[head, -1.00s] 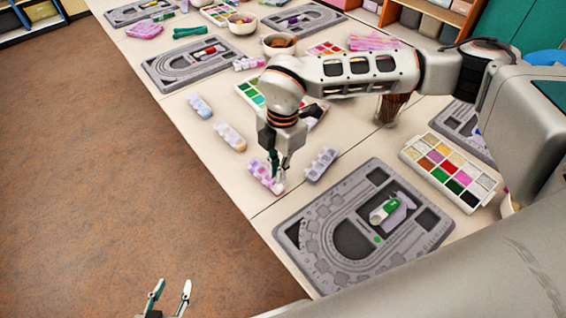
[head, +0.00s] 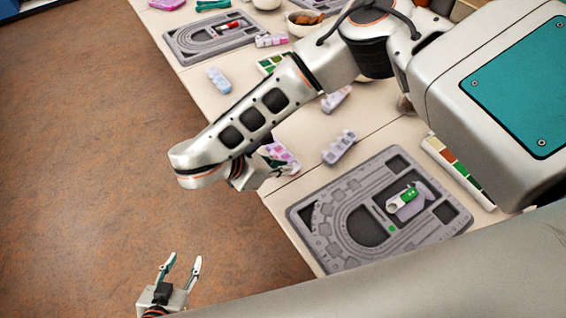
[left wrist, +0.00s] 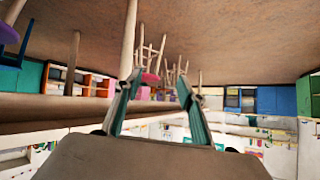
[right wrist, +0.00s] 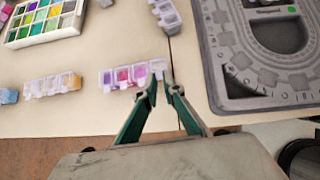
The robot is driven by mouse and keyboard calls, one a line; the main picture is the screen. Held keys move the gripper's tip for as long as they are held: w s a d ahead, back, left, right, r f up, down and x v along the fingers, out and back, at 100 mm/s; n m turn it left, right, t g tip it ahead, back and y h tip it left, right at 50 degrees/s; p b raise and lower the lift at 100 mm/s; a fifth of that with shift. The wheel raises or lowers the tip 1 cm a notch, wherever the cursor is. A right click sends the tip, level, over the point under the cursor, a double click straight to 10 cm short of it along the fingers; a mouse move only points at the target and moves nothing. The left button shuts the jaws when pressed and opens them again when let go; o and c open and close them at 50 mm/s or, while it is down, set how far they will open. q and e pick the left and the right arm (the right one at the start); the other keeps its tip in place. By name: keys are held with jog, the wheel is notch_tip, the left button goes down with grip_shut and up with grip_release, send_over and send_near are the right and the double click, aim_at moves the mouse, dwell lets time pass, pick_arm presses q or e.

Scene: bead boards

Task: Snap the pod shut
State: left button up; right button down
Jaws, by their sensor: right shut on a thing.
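A pod with pink and purple beads (head: 283,155) lies at the table's front edge in the head view, partly hidden by my right gripper (head: 268,168). In the right wrist view the same pod (right wrist: 125,77) is a row of clear compartments. My right gripper (right wrist: 160,83) is shut on the pod at its right end, with the fingertips on either side of that end. Whether the end lid is raised or flat is too small to tell. My left gripper (head: 182,260) is open and empty over the floor; its spread fingers also show in the left wrist view (left wrist: 159,77).
A grey pod (head: 340,148) lies beyond the pink one. A grey bead board (head: 308,220) lies to the right, also in the right wrist view (right wrist: 243,103). A pod with orange beads (right wrist: 52,85) and a bead tray (right wrist: 75,30) are to the left there.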

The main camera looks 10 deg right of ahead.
jog(key=shift+a+f+h, duration=0.15)
jog(key=shift+f+h, duration=0.15)
jog(key=shift+h, duration=0.2)
jog(key=shift+s+t+b, duration=0.1)
jog(key=shift+t+b, duration=0.2)
jog(key=c, duration=2.1)
grip_release()
jog(key=shift+c, duration=0.2)
jog(key=shift+r, duration=0.1)
notch_tip(320, 180, up, 10)
